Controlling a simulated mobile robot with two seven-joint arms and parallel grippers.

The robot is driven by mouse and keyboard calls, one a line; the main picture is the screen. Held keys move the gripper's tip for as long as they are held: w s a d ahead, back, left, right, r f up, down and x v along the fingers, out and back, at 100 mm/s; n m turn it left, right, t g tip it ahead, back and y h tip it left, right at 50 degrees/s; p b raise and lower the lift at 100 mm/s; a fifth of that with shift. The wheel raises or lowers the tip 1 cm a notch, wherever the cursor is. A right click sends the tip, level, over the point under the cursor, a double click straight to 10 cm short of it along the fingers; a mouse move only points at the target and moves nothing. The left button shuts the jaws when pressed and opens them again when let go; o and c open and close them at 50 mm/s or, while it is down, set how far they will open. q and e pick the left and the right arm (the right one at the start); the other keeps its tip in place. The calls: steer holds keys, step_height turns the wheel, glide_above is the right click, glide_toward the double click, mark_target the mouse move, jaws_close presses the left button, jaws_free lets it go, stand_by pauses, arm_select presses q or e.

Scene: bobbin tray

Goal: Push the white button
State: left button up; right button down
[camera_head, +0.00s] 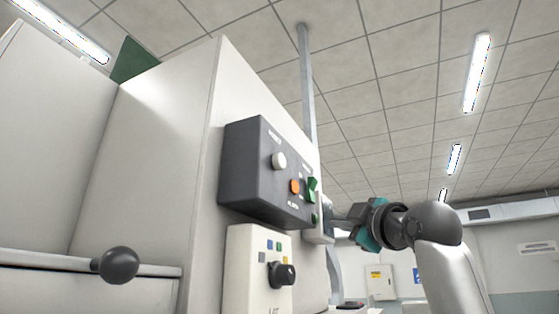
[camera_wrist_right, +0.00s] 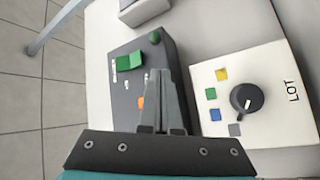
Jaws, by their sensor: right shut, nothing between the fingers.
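The white button (camera_head: 279,160) sticks out of the upper left of a dark grey control box (camera_head: 248,165) on the side of a pale cabinet. My right gripper (camera_head: 332,212) is shut and empty, to the right of the box and lower than the button, apart from the button. In the right wrist view its closed fingers (camera_wrist_right: 161,78) appear in front of the dark box (camera_wrist_right: 122,95). The white button does not show there; the fingers and gripper body cover part of the box. My left gripper is not in view.
Beside the white button are an orange button (camera_head: 295,186) and a green switch (camera_head: 312,190). Below is a pale panel (camera_head: 246,244) with a black knob (camera_head: 282,274) and small coloured squares. A grey pole (camera_head: 307,90) rises behind. A black ball (camera_head: 121,265) sits on a rail at left.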

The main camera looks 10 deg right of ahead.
mark_target(279, 162)
steer(key=s+a+r+n+t+y, duration=0.1)
steer(key=s+r+n+y, duration=0.1)
steer(key=s+r, duration=0.8)
steer(key=shift+s+a+r+n+t, duration=0.2)
steer(key=shift+s+r+n+t, duration=0.1)
steer(key=shift+s+n, duration=0.35)
steer(key=shift+f, duration=0.1)
steer(key=w+a+p, duration=0.1)
steer(key=w+a, duration=0.4)
steer(key=a, duration=0.2)
steer(key=shift+a, duration=0.2)
steer(key=shift+a, duration=0.1)
stand_by(1.2)
steer(key=shift+w+a, duration=0.2)
steer(key=shift+a, duration=0.05)
